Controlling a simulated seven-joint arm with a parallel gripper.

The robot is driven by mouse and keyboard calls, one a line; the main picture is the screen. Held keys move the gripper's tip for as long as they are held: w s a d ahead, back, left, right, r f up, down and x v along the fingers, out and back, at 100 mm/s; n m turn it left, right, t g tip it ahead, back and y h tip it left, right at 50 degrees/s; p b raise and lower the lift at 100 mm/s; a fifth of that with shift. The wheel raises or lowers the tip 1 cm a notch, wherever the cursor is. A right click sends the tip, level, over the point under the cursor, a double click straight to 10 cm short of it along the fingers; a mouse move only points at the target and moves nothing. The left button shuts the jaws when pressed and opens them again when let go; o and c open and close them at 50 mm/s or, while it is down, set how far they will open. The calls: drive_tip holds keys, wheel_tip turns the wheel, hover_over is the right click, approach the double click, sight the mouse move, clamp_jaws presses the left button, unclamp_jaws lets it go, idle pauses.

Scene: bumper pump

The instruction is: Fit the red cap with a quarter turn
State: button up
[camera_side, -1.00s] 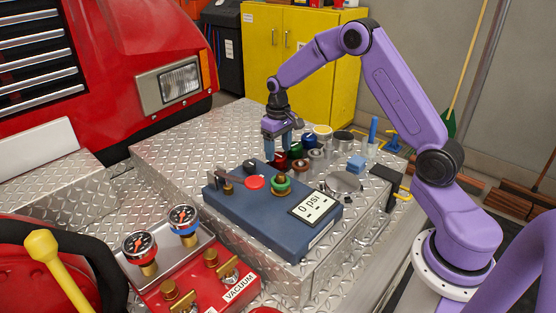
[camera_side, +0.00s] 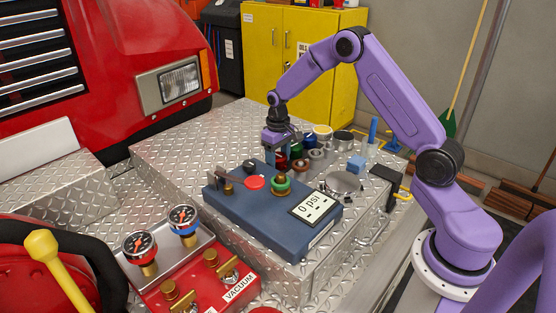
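The red cap (camera_side: 281,162) stands on the metal deck, just behind the blue pump box (camera_side: 265,222). My gripper (camera_side: 277,158) points straight down with its blue fingers at the red cap and partly hides it. I cannot tell whether the fingers touch the cap or have closed on it.
Close to the red cap stand a green cap (camera_side: 296,152), a brown ring (camera_side: 301,166) and a yellow-topped jar (camera_side: 323,131). A light blue block (camera_side: 356,164) lies to the right. The diamond-plate deck (camera_side: 190,150) is clear on the left.

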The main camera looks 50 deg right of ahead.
drive_tip(key=shift+r, duration=4.55)
drive_tip(key=s+a+r+n, duration=0.4)
drive_tip(key=s+a+n, duration=0.1)
drive_tip(key=a+n, duration=0.25)
drive_tip(key=n, duration=0.9)
approach(281, 174)
drive_tip(key=shift+w+d+f, duration=0.25)
drive_tip(key=shift+w+f, duration=0.1)
drive_tip(key=shift+w, duration=0.15)
drive_tip(key=shift+s+a+r+n, duration=0.15)
drive_tip(key=shift+s+a+n, duration=0.15)
drive_tip(key=shift+s+n, duration=0.25)
drive_tip(key=shift+f, duration=2.35)
drive_tip(key=shift+f, duration=1.65)
